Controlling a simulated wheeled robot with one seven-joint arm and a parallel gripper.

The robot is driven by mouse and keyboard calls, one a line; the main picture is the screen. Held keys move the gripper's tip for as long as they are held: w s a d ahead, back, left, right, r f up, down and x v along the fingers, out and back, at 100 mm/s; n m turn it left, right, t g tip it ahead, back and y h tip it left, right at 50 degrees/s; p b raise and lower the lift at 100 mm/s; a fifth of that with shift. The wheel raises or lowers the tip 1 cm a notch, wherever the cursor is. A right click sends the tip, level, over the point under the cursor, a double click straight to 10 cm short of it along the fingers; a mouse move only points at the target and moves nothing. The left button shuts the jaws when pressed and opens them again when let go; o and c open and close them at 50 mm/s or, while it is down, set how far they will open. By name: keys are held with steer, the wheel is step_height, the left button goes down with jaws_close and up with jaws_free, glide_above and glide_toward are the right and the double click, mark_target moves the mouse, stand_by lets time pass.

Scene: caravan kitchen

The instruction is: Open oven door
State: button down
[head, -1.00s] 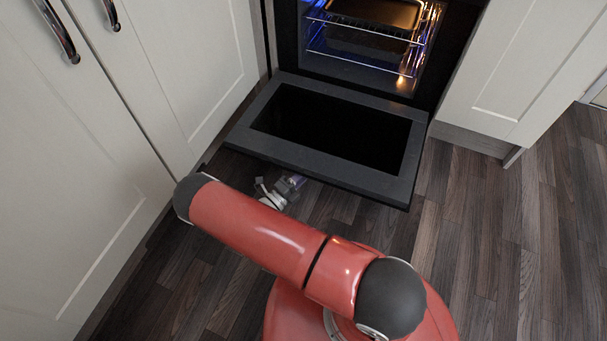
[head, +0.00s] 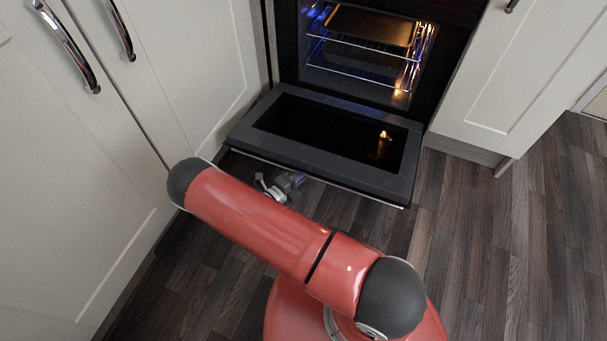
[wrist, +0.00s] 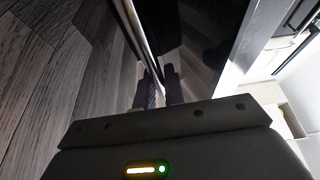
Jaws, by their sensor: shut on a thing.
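The oven door (head: 300,165) is folded down to near level at the front of the oven (head: 290,40), its dark glass facing up. In the head view my gripper (head: 285,186) is below the door's front edge, partly hidden by the door and my red arm. In the wrist view the two fingers of my gripper (wrist: 160,90) are shut on the silver handle bar (wrist: 139,38) of the door. The grip point itself is small and dark there.
White cabinets with chrome handles (head: 66,45) stand close on the left. Another white cabinet (head: 520,75) is right of the oven. Inside the lit oven a tray (head: 370,25) sits on a wire rack (head: 360,75). The wood floor (head: 500,260) on the right is clear.

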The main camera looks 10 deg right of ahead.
mark_target(304, 165)
steer(key=shift+g+y, duration=0.3)
steer(key=shift+y, duration=0.2)
steer(key=r+p, duration=0.2)
steer(key=r, duration=0.1)
steer(key=r+p, duration=0.1)
steer(key=shift+w+d+r, duration=0.25)
steer(key=shift+w+r, duration=0.05)
steer(key=shift+r, duration=0.1)
steer(key=shift+f, duration=0.1)
steer(key=c, duration=1.5)
jaws_free()
steer(key=shift+a, duration=0.1)
